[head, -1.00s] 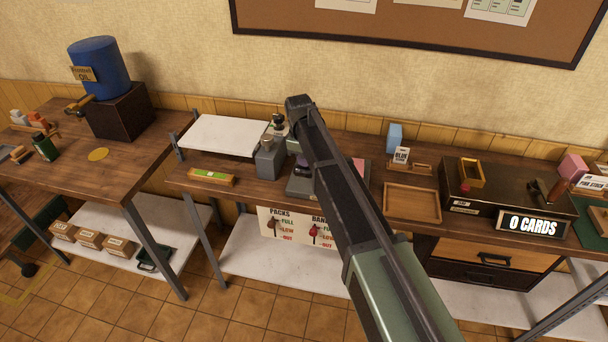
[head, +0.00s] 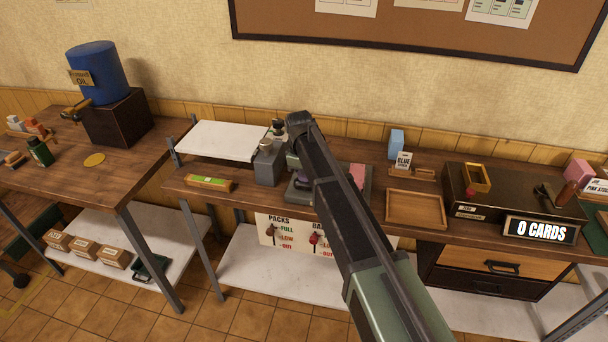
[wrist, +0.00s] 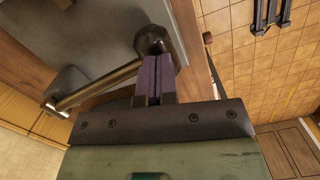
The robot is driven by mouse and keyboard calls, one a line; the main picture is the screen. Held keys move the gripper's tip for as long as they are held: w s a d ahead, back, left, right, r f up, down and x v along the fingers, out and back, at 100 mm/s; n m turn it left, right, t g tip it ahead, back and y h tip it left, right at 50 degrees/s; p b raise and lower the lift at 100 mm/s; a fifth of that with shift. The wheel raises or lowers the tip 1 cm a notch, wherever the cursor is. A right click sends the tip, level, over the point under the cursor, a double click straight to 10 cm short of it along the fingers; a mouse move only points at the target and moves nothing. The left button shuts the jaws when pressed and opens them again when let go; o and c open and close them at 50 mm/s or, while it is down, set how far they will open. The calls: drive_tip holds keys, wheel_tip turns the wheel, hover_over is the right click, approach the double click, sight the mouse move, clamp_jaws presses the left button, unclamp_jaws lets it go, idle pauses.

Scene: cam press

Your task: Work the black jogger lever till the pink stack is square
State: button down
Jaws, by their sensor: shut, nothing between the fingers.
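In the wrist view, the black lever's ball knob (wrist: 151,38) is just beyond my fingertips, on a metallic rod (wrist: 95,86) running down to the left. My gripper (wrist: 155,68) has its purple-padded fingers closed together with nothing between them. The fingertips overlap the knob in the picture; I cannot tell whether they touch it. In the head view, my gripper (head: 303,180) is partly hidden by my arm, over the grey jogger base (head: 300,195). The pink stack (head: 357,176) shows in part just right of my arm; whether it is square cannot be seen.
A wooden tray (head: 416,226) and a dark box with a "0 CARDS" sign (head: 541,231) are to the right.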

drive_tip(key=a, duration=0.1)
drive_tip(key=w+a+r+p, duration=0.1)
drive_tip(key=a, duration=0.1)
drive_tip(key=shift+w+r, duration=0.1)
drive_tip(key=shift+w, duration=0.05)
drive_tip(key=shift+d, duration=0.15)
wheel_tip(320, 180, up, 11)
drive_tip(key=a+p, duration=0.1)
drive_tip(key=p, duration=0.9)
drive_tip(key=shift+w+p, duration=0.15)
drive_tip(key=shift+p, duration=0.25)
drive_tip(key=shift+f, duration=0.2)
